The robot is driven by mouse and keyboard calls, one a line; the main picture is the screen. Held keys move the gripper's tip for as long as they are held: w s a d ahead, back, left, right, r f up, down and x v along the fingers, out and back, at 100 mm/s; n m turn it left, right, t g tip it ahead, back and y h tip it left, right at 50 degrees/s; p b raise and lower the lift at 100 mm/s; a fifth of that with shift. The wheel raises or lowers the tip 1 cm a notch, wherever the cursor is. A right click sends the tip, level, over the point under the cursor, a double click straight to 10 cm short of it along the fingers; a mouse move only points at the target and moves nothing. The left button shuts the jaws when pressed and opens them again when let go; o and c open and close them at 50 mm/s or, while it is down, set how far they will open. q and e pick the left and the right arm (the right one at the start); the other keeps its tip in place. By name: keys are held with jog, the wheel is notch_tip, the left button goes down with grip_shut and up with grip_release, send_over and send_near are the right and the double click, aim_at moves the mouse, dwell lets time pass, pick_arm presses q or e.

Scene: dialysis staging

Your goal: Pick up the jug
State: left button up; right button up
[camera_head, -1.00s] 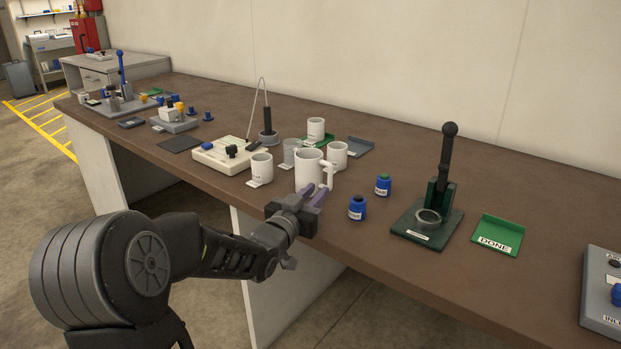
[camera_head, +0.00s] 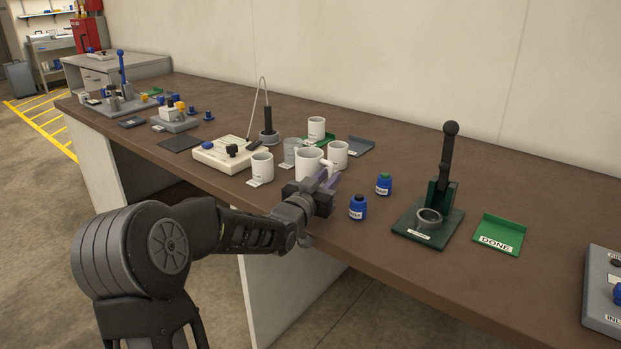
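The jug (camera_head: 307,161) is the larger white vessel with a handle on its right side. It stands upright on the brown bench among smaller white cups. My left gripper (camera_head: 330,179) is at the jug's front right, with its purple fingertips at the handle. The gripper body hides the jug's lower part. I cannot tell whether the fingers are apart or closed on the handle. My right gripper is out of view.
White cups (camera_head: 262,167) (camera_head: 337,154) and a grey cup (camera_head: 292,150) stand close around the jug. A green press with a black lever (camera_head: 440,190) and a green DONE tray (camera_head: 498,233) are farther right.

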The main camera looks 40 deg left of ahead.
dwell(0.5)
pick_arm(q)
grip_shut()
dwell(1.3)
